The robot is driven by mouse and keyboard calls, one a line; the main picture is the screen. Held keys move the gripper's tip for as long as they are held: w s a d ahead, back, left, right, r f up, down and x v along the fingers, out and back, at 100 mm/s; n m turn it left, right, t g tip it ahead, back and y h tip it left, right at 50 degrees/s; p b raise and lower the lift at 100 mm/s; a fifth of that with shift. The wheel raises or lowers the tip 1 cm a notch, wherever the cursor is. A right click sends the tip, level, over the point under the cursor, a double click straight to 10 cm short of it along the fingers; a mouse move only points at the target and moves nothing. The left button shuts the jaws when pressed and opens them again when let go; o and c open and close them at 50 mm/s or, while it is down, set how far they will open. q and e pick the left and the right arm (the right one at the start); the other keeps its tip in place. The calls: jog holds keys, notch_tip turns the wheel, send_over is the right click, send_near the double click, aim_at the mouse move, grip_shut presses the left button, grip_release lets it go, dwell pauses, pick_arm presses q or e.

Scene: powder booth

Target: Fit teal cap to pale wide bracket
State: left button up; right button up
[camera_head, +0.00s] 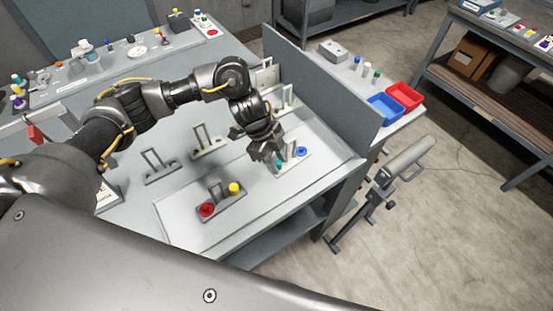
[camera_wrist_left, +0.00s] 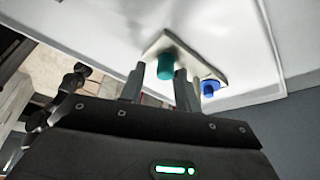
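A teal cap (camera_head: 279,165) stands upright on a pale plate (camera_head: 303,153) beside a blue cap, at the right end of the bench. My left gripper (camera_head: 268,157) is low over the bench right by the teal cap. In the left wrist view its fingers (camera_wrist_left: 164,84) are apart, with the teal cap (camera_wrist_left: 166,67) showing between their tips; contact cannot be told. A pale upright bracket with a broad base (camera_head: 210,150) stands left of the gripper. Other pale brackets (camera_head: 285,104) stand by the grey partition; which is the wide one is unclear. My right gripper is out of view.
A blue cap (camera_head: 301,151) is close to the gripper; it also shows in the wrist view (camera_wrist_left: 209,88). A darker holder (camera_head: 222,209) carries red and yellow caps at the front. A grey bracket (camera_head: 160,178) stands at left. A grey partition (camera_head: 325,95) bounds the bench's right side.

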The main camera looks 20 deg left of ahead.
pick_arm(q)
jog(key=shift+o, duration=0.7)
jog(key=shift+r, duration=0.1)
jog(key=shift+w+a+r, duration=0.1)
jog(key=shift+a+r, duration=0.05)
jog(key=shift+r, duration=0.15)
jog(key=b+v, duration=0.1)
jog(key=v, duration=0.9)
jog(key=shift+b, duration=0.35)
